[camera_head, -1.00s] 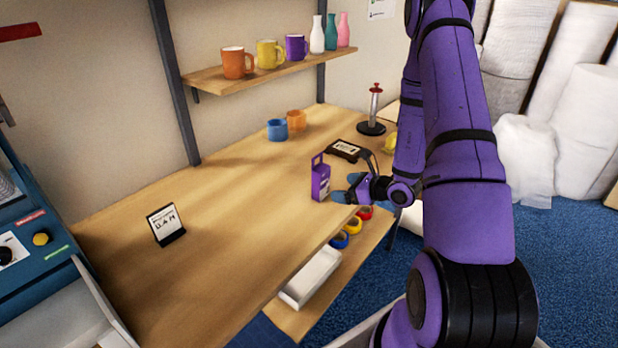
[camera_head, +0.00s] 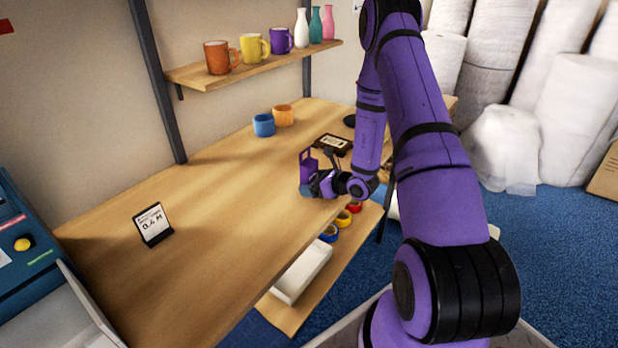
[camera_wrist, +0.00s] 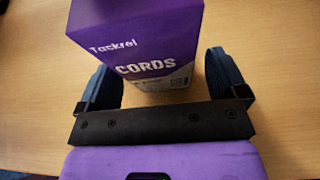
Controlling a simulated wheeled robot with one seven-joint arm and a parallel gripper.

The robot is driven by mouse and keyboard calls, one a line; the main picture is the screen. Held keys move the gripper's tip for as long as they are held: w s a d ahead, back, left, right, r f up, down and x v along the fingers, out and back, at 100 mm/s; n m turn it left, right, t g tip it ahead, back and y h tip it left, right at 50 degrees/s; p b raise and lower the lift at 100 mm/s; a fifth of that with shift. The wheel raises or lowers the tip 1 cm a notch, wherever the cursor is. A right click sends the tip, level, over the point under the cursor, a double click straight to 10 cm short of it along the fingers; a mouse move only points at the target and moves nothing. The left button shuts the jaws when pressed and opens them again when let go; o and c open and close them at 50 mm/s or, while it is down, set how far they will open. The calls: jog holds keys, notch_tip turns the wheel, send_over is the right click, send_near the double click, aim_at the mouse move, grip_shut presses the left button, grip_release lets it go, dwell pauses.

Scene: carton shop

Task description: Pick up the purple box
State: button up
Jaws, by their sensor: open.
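The purple box (camera_head: 307,165) stands upright on the wooden table near its front edge. In the wrist view the purple box (camera_wrist: 140,50) shows the word "CORDS" and a pale lower band. My gripper (camera_head: 312,186) is low at the table beside the box and hides its lower part in the head view. In the wrist view my gripper (camera_wrist: 162,82) is open, with one blue finger on each side of the box. There are visible gaps between the fingers and the box, and I cannot tell of any contact.
A black label holder (camera_head: 334,143) lies just behind the box. A blue mug (camera_head: 263,125) and an orange mug (camera_head: 284,115) stand farther back. A small sign (camera_head: 153,224) stands at the left. The table (camera_head: 215,215) between is clear.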

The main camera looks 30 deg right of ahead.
jog(key=shift+x, duration=1.1)
jog(key=c, duration=1)
jog(key=shift+c, duration=0.2)
jog(key=shift+r, duration=0.15)
